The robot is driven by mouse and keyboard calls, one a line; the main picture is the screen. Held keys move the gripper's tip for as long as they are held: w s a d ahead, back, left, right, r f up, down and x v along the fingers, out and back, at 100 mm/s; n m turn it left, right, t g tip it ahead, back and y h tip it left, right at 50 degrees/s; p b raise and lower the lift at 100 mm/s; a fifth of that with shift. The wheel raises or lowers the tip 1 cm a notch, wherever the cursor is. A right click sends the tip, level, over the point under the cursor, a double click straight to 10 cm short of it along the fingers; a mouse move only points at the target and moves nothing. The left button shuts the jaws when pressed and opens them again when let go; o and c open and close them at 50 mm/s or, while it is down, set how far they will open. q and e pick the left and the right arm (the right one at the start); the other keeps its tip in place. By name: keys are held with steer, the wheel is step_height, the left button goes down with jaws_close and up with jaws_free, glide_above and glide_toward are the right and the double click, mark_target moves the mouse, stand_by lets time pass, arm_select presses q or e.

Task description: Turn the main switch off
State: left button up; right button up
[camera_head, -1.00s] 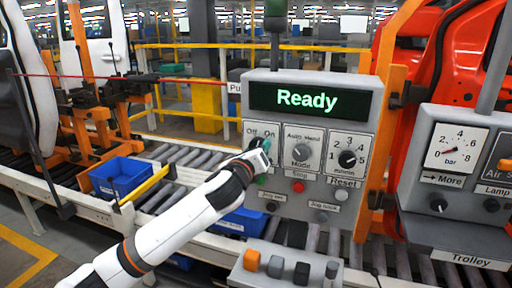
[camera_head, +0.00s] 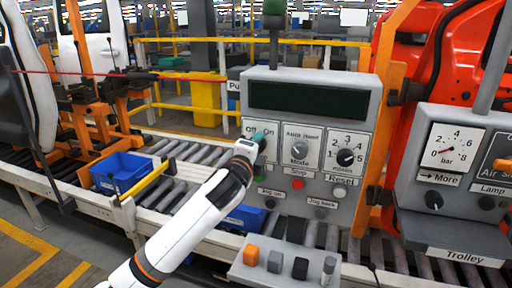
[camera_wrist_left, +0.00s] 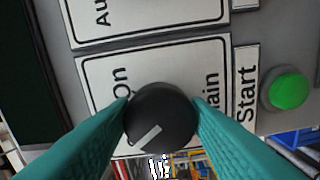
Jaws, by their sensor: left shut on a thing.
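The main switch is a round black knob (camera_wrist_left: 160,118) with a white pointer line, seen in the left wrist view. Its plate (camera_wrist_left: 95,65) reads "On" and part of "Main". The pointer slants to the lower left there, away from "On" and towards the side where the head view shows "Off". My left gripper (camera_wrist_left: 161,104) is shut on the knob, a teal finger on each side. In the head view my left gripper (camera_head: 259,139) covers the knob below the "Off" and "On" labels. The display (camera_head: 308,97) above is dark. My right gripper is not in view.
The panel (camera_head: 372,90) also carries a mode knob (camera_head: 299,149), a speed dial (camera_head: 345,157) and a red stop button (camera_head: 297,184). A green start button (camera_wrist_left: 289,91) is near my fingers. A gauge box (camera_head: 460,190) stands to the right.

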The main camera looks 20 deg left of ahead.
arm_select(q)
steer(key=shift+n, duration=0.9)
steer(key=o, duration=1)
steer(key=s+b, duration=0.3)
steer(key=s, duration=0.9)
steer(key=shift+a, duration=0.25)
steer(key=shift+f, duration=0.15)
